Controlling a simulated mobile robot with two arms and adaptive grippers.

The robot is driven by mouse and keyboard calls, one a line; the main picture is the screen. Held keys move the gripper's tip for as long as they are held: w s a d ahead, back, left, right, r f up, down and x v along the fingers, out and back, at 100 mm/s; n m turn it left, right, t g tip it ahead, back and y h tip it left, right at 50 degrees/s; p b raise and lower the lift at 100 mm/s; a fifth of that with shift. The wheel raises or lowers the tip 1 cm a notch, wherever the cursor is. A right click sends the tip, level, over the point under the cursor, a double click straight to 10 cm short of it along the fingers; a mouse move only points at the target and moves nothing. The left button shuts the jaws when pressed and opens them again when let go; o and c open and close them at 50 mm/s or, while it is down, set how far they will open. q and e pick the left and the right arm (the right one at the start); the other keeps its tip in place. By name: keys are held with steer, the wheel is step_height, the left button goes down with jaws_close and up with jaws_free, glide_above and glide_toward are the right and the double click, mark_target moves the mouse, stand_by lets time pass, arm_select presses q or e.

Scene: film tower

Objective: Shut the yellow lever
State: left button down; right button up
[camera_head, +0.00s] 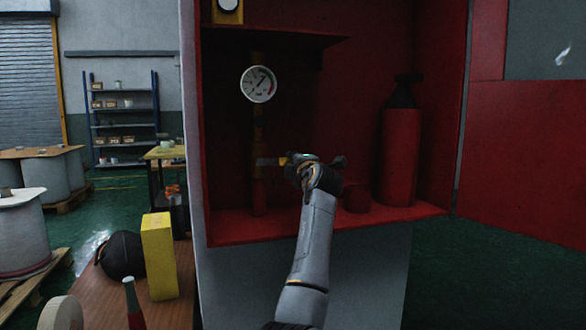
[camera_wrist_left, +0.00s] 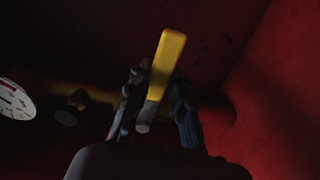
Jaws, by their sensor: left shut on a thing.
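The yellow lever (camera_wrist_left: 166,60) shows in the left wrist view, sticking up between the two fingers of my left gripper (camera_wrist_left: 158,105). The fingers are shut on it. In the head view my left gripper (camera_head: 312,167) is inside the red cabinet (camera_head: 300,233), in front of the pipe fittings, and it hides most of the lever. A brownish vertical pipe (camera_head: 258,190) with a round pressure gauge (camera_head: 258,84) stands left of the gripper. The gauge (camera_wrist_left: 14,100) also shows at the left edge of the wrist view. My right gripper is not in view.
A red extinguisher-like cylinder (camera_head: 400,150) stands right of the gripper in the cabinet. A shelf (camera_head: 270,38) lies above. The open red door (camera_head: 525,160) is at right. A yellow box (camera_head: 158,256) and a dark round object (camera_head: 122,256) rest on a table at lower left.

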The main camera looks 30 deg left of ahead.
arm_select(q)
steer(key=shift+r+n, duration=0.3)
steer(key=shift+n, duration=0.2)
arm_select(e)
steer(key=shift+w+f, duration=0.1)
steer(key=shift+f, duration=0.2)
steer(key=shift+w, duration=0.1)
arm_select(q)
steer(key=c, duration=1.2)
jaws_free()
steer(key=shift+o, duration=0.2)
steer(key=v, duration=1.2)
